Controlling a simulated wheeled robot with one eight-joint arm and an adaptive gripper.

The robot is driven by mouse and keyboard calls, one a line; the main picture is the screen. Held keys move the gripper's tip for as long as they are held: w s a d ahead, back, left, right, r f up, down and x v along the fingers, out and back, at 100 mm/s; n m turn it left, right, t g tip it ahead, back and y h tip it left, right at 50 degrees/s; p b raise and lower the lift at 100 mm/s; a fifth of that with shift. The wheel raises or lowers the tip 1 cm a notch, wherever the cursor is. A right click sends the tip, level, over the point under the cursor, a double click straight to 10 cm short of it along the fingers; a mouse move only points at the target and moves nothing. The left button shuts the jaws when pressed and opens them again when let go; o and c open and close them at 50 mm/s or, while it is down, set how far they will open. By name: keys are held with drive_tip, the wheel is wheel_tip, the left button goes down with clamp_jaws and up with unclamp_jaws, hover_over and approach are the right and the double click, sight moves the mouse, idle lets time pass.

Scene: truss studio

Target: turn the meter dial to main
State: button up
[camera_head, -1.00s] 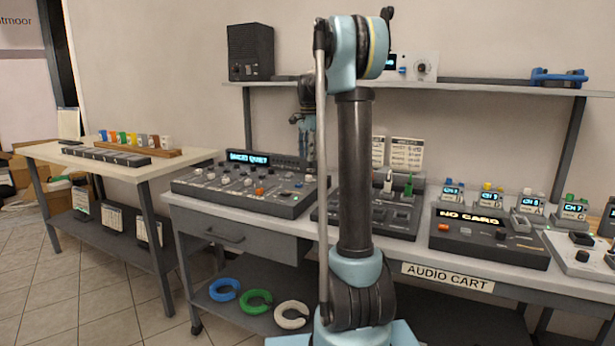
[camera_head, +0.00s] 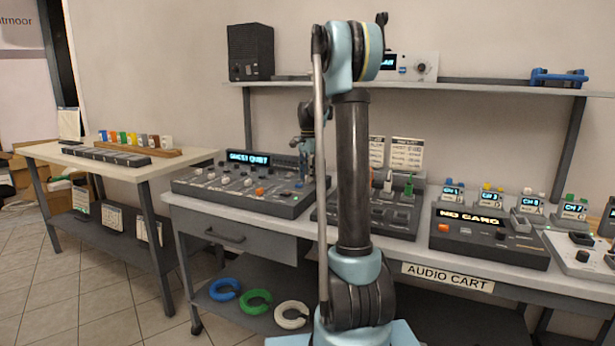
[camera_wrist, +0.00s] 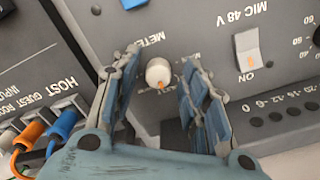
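The meter dial (camera_wrist: 158,72) is a small round white knob with an orange mark, beside the upside-down word METER on the grey panel in the wrist view. The orange mark faces the lower part of that picture; the small labels around the dial are partly hidden and hard to read. My gripper (camera_wrist: 160,62) is open, with one blue-grey finger on each side of the dial and visible gaps to it. In the head view my gripper (camera_head: 304,148) is above the right part of the mixer console (camera_head: 205,190). The dial cannot be made out there.
In the wrist view a white ON switch (camera_wrist: 247,50) is to the right, and orange and blue plugs (camera_wrist: 62,124) are at lower left. A lit display (camera_head: 248,158) stands at the console's back. A NO CARD unit (camera_head: 488,238) is farther right.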

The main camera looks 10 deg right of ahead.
clamp_jaws()
drive_tip(key=shift+n, duration=0.4)
drive_tip(key=n, duration=0.3)
drive_tip(key=shift+r+n, duration=0.1)
drive_tip(key=shift+n, duration=0.2)
drive_tip(key=n, duration=0.4)
drive_tip(key=shift+w, duration=0.1)
drive_tip(key=n, duration=0.5)
drive_tip(key=shift+n, duration=2.2)
